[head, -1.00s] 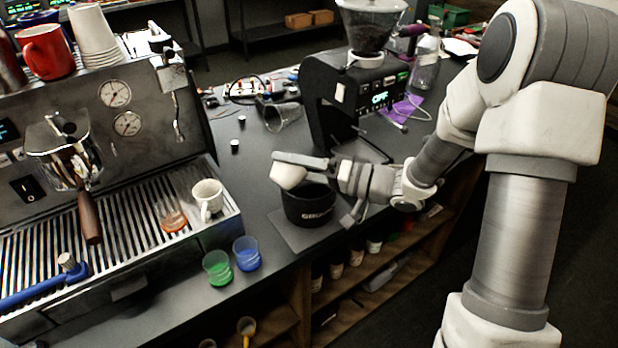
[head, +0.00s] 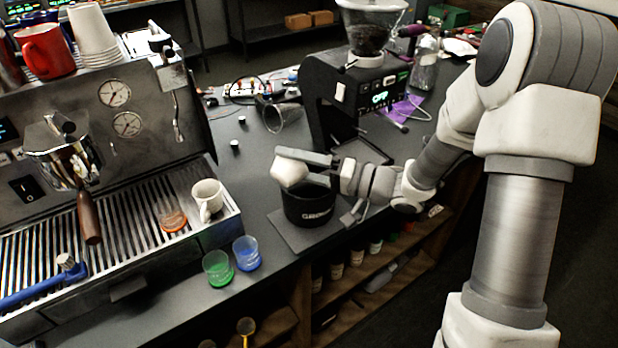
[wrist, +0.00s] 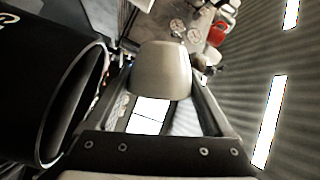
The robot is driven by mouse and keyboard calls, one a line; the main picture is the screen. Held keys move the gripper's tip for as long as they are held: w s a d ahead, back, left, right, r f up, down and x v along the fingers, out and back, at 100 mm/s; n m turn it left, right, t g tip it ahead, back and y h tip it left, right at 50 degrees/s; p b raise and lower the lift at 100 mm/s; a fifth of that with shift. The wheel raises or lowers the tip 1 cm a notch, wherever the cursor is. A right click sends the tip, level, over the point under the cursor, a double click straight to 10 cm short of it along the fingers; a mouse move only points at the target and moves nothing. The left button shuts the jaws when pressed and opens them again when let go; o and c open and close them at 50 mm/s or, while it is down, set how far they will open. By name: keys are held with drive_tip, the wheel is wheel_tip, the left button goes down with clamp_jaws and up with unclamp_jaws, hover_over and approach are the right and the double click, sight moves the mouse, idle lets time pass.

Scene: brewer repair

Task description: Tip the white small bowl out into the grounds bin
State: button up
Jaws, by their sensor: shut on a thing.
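The white small bowl (head: 289,173) is in my gripper (head: 305,160), tilted, above the left rim of the black grounds bin (head: 308,207). My gripper is shut on the bowl. In the wrist view the bowl (wrist: 162,68) sits between the two fingers (wrist: 163,95), and the bin (wrist: 75,105) with its dark open mouth is to the left. The bin stands on a grey mat (head: 290,236) on the counter. The inside of the bowl is hidden in both views, so I cannot tell whether anything is in it.
The espresso machine (head: 130,165) is at left, with a white cup (head: 207,200) on its drip tray. Green (head: 217,267) and blue (head: 246,253) cups stand near the counter edge. The grinder (head: 350,95) stands behind the bin. A clear cup (head: 281,116) lies behind.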

drive_tip(key=shift+w+d+r+m+p, duration=0.15)
drive_tip(key=shift+w+d+m+p, duration=0.05)
drive_tip(key=shift+m+p, duration=0.15)
drive_tip(key=shift+w+d+m+p, duration=0.55)
drive_tip(key=shift+m+p, duration=0.1)
drive_tip(key=shift+p, duration=0.3)
drive_tip(key=shift+w+d+r+m+t+y+p, duration=0.1)
drive_tip(key=shift+w+m+t+y+p, duration=0.1)
drive_tip(key=shift+m+t+y+p, duration=0.55)
drive_tip(key=shift+w+d+r+m+p, duration=0.1)
drive_tip(key=shift+r+m+p, duration=0.3)
drive_tip(key=shift+m+p, duration=0.35)
drive_tip(key=shift+w+d+r+m+p, duration=0.1)
drive_tip(key=shift+r+m+p, duration=0.3)
drive_tip(key=shift+p, duration=0.5)
drive_tip(key=shift+w+d+f+m+t+p, duration=0.15)
drive_tip(key=shift+m+t+p, duration=0.4)
drive_tip(key=shift+m, duration=0.65)
drive_tip(key=shift+w+d+m+t+p, duration=0.2)
drive_tip(key=shift+w+m+t+p, duration=0.3)
drive_tip(key=shift+m, duration=0.7)
drive_tip(key=shift+d+f+m+t+p, duration=0.1)
drive_tip(key=shift+d+m+t+p, duration=0.15)
drive_tip(key=shift+m+t, duration=0.7)
idle(0.9)
